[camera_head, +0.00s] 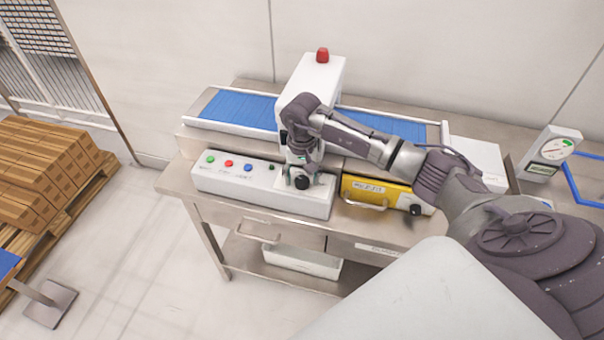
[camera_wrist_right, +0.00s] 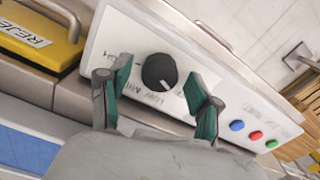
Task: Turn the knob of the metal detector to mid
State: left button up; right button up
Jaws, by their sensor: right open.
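The metal detector is a white arch with a red lamp (camera_head: 322,55) over a blue conveyor belt (camera_head: 240,108). Its white control box (camera_head: 240,184) stands in front on the steel table. The black round knob (camera_wrist_right: 160,72) is on the box's panel, with printed labels around it and a white pointer mark. My right gripper (camera_wrist_right: 158,100) is open, with its two green-padded fingers on either side of the knob and apart from it. In the head view my right gripper (camera_head: 300,178) is over the right part of the box and partly hides the panel. My left gripper is not in view.
Green, red and blue buttons (camera_wrist_right: 256,135) sit beside the knob on the same panel. A yellow reject box (camera_head: 375,190) with a handle stands right of the control box. Cartons (camera_head: 50,170) on a pallet are at left.

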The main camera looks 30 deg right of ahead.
jog(key=shift+f, duration=0.1)
jog(key=c, duration=1.1)
jog(key=m+b, duration=0.1)
jog(key=b, duration=0.1)
jog(key=m+b, duration=0.2)
jog(key=shift+f+m, duration=0.2)
jog(key=shift+m, duration=0.1)
jog(key=shift+c, duration=0.2)
jog(key=m+b, duration=0.3)
jog(key=m, duration=0.1)
jog(key=shift+m, duration=0.3)
jog(key=m+b, duration=0.3)
jog(key=m, duration=0.1)
jog(key=shift+r, duration=0.1)
jog(key=m+b, duration=0.2)
jog(key=m, duration=0.3)
jog(key=shift+r+m, duration=0.15)
jog(key=shift+m, duration=0.15)
jog(key=o, duration=1.1)
